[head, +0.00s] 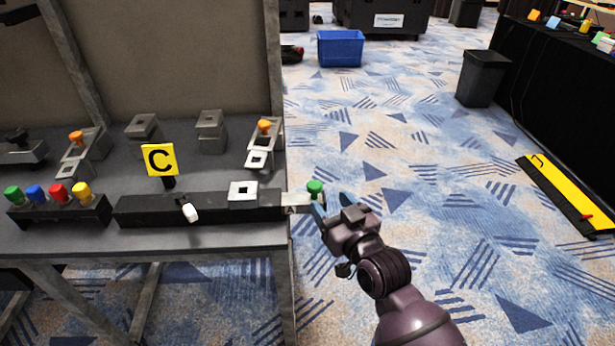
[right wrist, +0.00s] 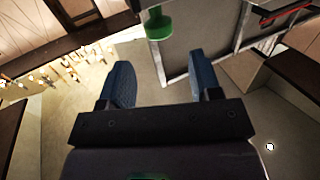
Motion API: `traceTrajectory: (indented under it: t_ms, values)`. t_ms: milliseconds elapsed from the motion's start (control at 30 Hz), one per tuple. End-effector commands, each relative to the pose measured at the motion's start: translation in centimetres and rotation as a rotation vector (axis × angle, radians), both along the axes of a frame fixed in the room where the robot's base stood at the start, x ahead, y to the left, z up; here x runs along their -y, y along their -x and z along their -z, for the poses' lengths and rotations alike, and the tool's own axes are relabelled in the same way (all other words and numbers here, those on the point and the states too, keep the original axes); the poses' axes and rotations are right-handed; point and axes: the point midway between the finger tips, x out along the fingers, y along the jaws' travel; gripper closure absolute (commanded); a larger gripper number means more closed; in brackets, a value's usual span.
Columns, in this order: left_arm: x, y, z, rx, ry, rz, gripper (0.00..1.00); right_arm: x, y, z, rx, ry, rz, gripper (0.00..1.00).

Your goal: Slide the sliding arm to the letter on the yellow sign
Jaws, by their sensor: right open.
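The yellow sign (head: 161,160) with a black letter C stands on the table behind the black rail (head: 150,212). The sliding arm (head: 294,203) is a grey bar that sticks out from the rail's right end, past the table edge. A letter A shows on it, and a green knob (head: 315,187) stands at its outer end. My right gripper (head: 332,203) is open and empty, just right of the green knob. In the right wrist view, the green knob (right wrist: 158,24) lies just beyond the open fingertips (right wrist: 160,70), not between them. My left gripper is out of view.
A white square plate (head: 243,190) and a white knob (head: 190,213) are on the rail. A block with green, blue, red and yellow knobs (head: 58,209) stands at left. Orange-knobbed fixtures (head: 264,140) stand behind.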

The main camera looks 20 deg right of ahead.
Motion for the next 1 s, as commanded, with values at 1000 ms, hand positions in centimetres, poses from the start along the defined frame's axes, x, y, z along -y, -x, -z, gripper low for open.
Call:
traceTrajectory:
  t_ms: [1000]
  values:
    - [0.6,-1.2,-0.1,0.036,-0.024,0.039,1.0,-1.0,-9.1,0.2,-0.004,0.0,0.0,0.42]
